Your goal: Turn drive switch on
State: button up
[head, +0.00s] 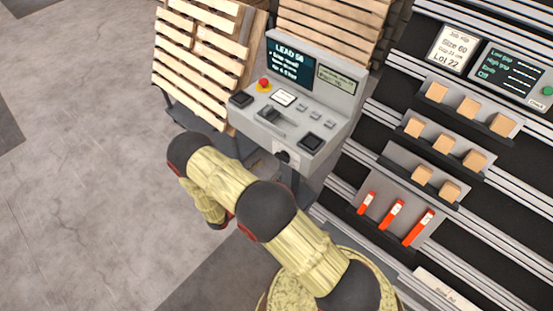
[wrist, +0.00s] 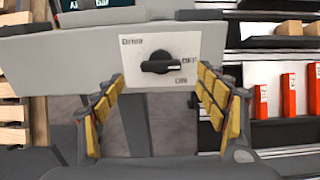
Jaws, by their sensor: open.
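The drive switch (wrist: 161,67) is a black rotary knob on a white plate (wrist: 140,90) marked "Drive", "OFF" and "ON". Its pointer lies level, toward OFF at the right; ON is printed lower right. In the head view the drive switch (head: 283,157) sits low on the front of the grey console (head: 330,85), small and partly unclear. My gripper (wrist: 160,110) is open in the wrist view, its yellow-padded fingers left and right below the knob, with nothing between them.
The console top carries a red emergency button (head: 264,84), a lever (head: 267,113) and dark pads. Pallets (head: 205,50) stand behind at left. A rack (head: 420,160) with wooden blocks and red-orange pieces (head: 391,213) stands close on the right. Floor at left is clear.

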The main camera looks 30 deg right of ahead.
aim_at(281, 160)
jog(key=x, duration=0.7)
jog(key=shift+d+f, duration=0.1)
jog(key=shift+d, duration=0.05)
jog(key=shift+c, duration=0.4)
jog(key=c, duration=1.1)
jog(key=shift+b, duration=0.4)
jog(key=m+b, duration=0.2)
jog(key=m, duration=0.2)
jog(key=m+b, duration=0.3)
jog(key=m, duration=0.2)
jog(key=shift+s+f, duration=0.15)
jog(key=shift+f, duration=0.05)
jog(key=m+b, duration=0.3)
jog(key=m, duration=0.1)
jog(key=shift+m, duration=0.3)
jog(key=shift+s+d+f+m+b, duration=0.1)
jog(key=shift+m+b, duration=1.35)
jog(key=shift+m, duration=0.75)
